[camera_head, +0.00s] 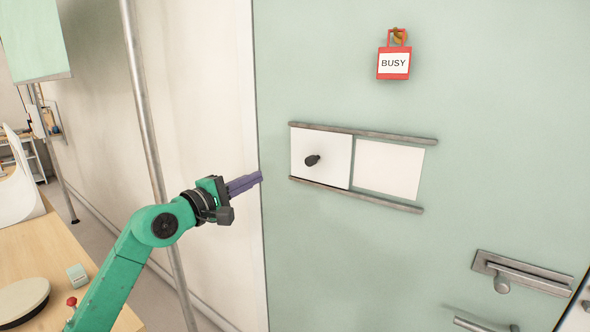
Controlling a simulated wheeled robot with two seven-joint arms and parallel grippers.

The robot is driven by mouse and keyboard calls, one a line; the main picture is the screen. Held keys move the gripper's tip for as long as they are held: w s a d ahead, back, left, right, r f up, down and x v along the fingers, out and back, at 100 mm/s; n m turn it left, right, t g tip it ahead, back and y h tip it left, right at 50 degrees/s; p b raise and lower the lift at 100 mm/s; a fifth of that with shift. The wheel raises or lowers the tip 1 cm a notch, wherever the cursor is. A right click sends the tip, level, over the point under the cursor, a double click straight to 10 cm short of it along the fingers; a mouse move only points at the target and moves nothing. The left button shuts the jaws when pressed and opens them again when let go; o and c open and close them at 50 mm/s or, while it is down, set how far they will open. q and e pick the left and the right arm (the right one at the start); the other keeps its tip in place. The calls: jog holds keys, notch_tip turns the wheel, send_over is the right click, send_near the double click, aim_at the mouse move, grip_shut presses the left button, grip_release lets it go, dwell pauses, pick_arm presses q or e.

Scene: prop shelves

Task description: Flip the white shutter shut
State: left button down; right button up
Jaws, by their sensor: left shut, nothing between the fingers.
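The white shutter (323,158) is a flat square panel with a dark knob (312,160), on a pale green door. It sits at the left end between an upper rail (365,133) and a lower rail (358,196). To its right, between the same rails, is an off-white rectangle (389,170); I cannot tell whether it is an opening or a panel. My left gripper (260,178) is shut and empty, its purple fingers pointing right, to the left of the shutter in the picture. No contact with the shutter shows. My right gripper is out of view.
A red-framed BUSY sign (394,63) hangs above the rails. A metal door handle (523,273) is at the lower right. A metal pole (149,110) stands behind my left arm. A wooden table (50,260) with a round pale object (22,298) is at the left.

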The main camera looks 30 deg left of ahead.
aim_at(314, 159)
pick_arm(q)
jog(key=shift+w, duration=0.1)
jog(key=w+d+r+p, duration=0.1)
jog(key=w+d+p, duration=0.4)
jog(key=w+p, duration=0.4)
jog(key=shift+w, duration=0.65)
jog(key=shift+w, duration=0.1)
